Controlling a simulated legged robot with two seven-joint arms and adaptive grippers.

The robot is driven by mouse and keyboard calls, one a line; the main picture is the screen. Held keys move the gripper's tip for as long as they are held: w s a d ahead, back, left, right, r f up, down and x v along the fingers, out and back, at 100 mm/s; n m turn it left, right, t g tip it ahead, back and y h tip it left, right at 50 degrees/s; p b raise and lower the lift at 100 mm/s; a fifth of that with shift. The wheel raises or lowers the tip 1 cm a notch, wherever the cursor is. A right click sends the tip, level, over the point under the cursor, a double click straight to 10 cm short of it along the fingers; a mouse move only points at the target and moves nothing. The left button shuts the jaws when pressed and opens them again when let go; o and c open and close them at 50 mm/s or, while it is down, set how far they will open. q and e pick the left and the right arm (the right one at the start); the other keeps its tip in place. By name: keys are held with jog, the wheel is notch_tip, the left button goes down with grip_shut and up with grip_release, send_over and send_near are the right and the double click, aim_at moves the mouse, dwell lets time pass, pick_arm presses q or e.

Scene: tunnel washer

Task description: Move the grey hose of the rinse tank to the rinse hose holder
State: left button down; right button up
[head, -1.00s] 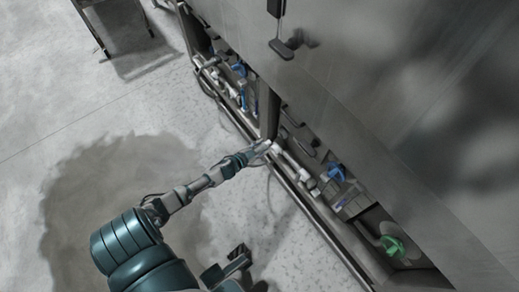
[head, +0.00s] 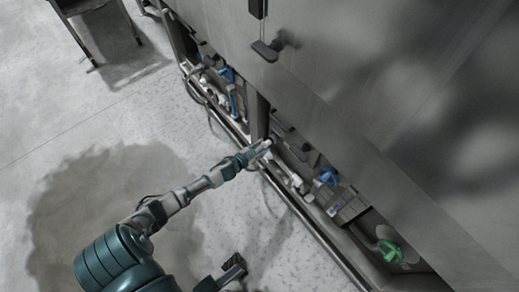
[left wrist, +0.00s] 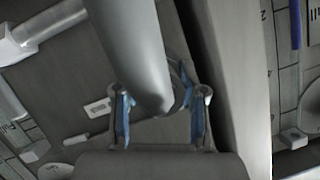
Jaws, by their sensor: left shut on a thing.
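My left gripper (head: 263,150) is at the lower front of the washer, beside the upright post between two open bays. In the left wrist view, its blue-padded fingers (left wrist: 160,115) stand on either side of a thick grey hose (left wrist: 138,50). The gripper is shut on this hose, whose rounded lower end shows between the fingers. In the head view the hose is too small and covered to make out well. I cannot pick out the rinse hose holder with certainty.
The bays hold blue valves (head: 328,176), pale pipes and a green part (head: 390,250). A low rail (head: 318,232) runs along the washer's foot. A black handle (head: 268,50) sticks out above. The floor (head: 90,130) at left is open, with a dark-framed stand (head: 100,30) at the back.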

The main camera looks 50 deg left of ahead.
pick_arm(q)
jog(key=shift+w+r, duration=0.1)
jog(key=shift+r, duration=0.1)
jog(key=shift+f, duration=0.1)
jog(key=shift+w+d+f, duration=0.1)
jog(key=shift+w, duration=0.75)
jog(key=shift+w, duration=0.35)
dwell(0.4)
jog(key=c, duration=0.6)
grip_release()
